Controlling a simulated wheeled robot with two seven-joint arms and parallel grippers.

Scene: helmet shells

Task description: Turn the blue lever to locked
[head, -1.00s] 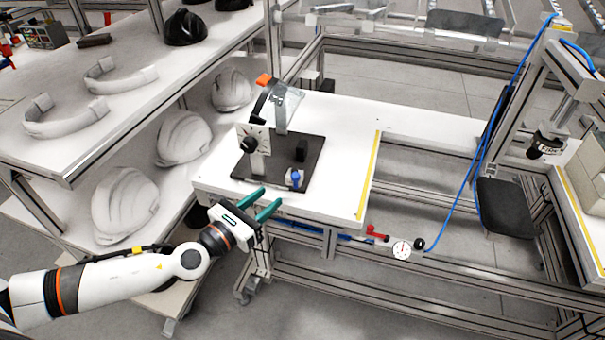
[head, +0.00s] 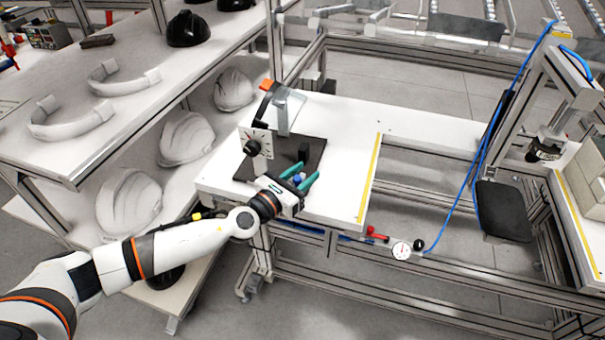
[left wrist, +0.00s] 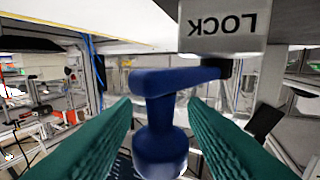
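The blue lever (head: 297,180) stands at the front of the dark fixture plate (head: 312,152), partly hidden by my gripper. In the left wrist view the lever (left wrist: 157,125) has a blue crossbar running right under a grey block (left wrist: 222,28), whose LOCK label appears upside down. My left gripper (head: 307,172) is open, with one green finger on each side of the lever. Gaps show between the fingers and the lever in the left wrist view. My right gripper is in neither view.
Shelves with white helmet shells (head: 186,138) stand at left.

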